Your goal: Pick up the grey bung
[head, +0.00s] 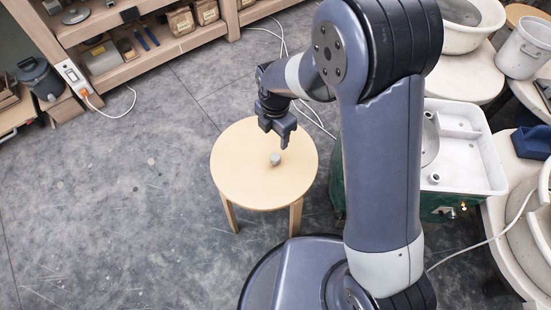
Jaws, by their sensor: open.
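The grey bung (275,160) is a small, round-topped piece on the light wooden top of a round stool (240,182), right of the middle of the top. My gripper (277,141) points down just above and behind the bung in the head view. It is open and empty, with a small gap showing between its fingers and the bung. The exact height of the fingertips over the stool is hard to tell.
Right of my arm stands a green-sided unit with a white basin top (470,160). White pots and round tables fill the right side. A wooden shelf (150,55) with tools runs along the back left. The grey floor (110,200) left of the stool is clear, apart from white cables behind.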

